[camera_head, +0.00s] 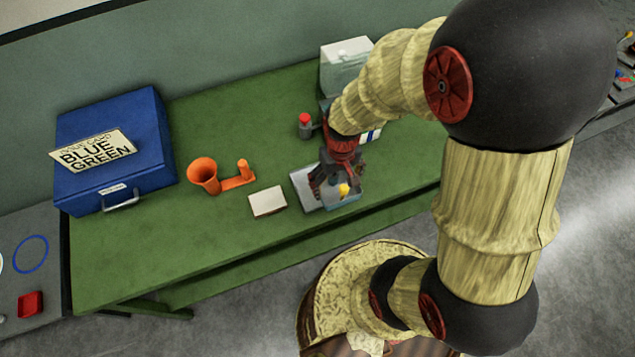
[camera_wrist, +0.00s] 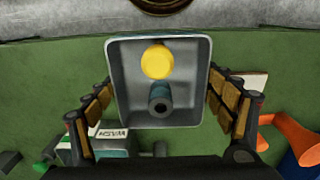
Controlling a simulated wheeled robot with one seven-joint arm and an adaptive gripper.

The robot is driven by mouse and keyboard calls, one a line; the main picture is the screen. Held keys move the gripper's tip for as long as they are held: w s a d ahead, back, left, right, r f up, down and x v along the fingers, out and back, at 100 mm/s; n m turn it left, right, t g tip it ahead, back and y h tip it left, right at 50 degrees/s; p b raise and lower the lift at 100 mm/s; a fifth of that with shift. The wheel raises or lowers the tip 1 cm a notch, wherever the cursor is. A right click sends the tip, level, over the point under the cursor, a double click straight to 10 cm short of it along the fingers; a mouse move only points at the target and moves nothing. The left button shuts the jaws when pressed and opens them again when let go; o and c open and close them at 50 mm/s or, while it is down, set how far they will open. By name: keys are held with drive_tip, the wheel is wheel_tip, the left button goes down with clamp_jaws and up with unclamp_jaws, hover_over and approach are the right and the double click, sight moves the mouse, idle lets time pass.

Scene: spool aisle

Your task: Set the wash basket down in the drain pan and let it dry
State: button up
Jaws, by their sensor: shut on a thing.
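The wash basket (camera_wrist: 122,100) looks like a grey-blue open box. It holds a yellow round piece (camera_wrist: 157,61) and a dark hollow cylinder (camera_wrist: 161,98). My gripper (camera_head: 333,187) is shut on the basket, with a finger at each side wall in the wrist view. In the head view the basket (camera_head: 349,201) shows under the gripper, near the bench's front edge. A shallow light-grey pan (camera_head: 303,188), probably the drain pan, shows just left of the basket. The basket and gripper hide its right part. I cannot tell whether the basket touches it.
On the green bench (camera_head: 225,125) a white block (camera_head: 268,201) and an orange funnel holder (camera_head: 203,174) stand left of the pan. A blue case (camera_head: 115,150) with a card is at the far left. A red-topped item (camera_head: 304,125) and a pale box (camera_head: 346,65) stand behind.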

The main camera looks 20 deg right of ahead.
drive_tip(key=w+f, duration=0.2)
drive_tip(key=w+a+f+b, duration=0.1)
drive_tip(key=w+f, duration=0.1)
drive_tip(key=w, duration=0.1)
drive_tip(key=w+a+f, duration=0.1)
drive_tip(key=w+f, duration=0.1)
drive_tip(key=f, duration=0.1)
drive_tip(key=shift+w+a+f+b, duration=0.15)
drive_tip(key=shift+w+b, duration=0.1)
drive_tip(key=shift+b, duration=0.15)
drive_tip(key=shift+f+b, duration=0.4)
drive_tip(key=shift+f, duration=1.1)
drive_tip(key=shift+f, duration=0.1)
drive_tip(key=o, duration=1.2)
drive_tip(key=shift+c, duration=0.2)
wheel_tip(320, 180, up, 13)
drive_tip(key=p, duration=0.3)
wheel_tip(320, 180, up, 26)
drive_tip(key=f+t, duration=0.1)
drive_tip(key=t, duration=0.5)
hover_over(319, 176)
drive_tip(key=s, duration=1.2)
drive_tip(key=shift+w+d+r, duration=0.1)
drive_tip(key=shift+d+r, duration=0.15)
drive_tip(key=shift+d, duration=0.05)
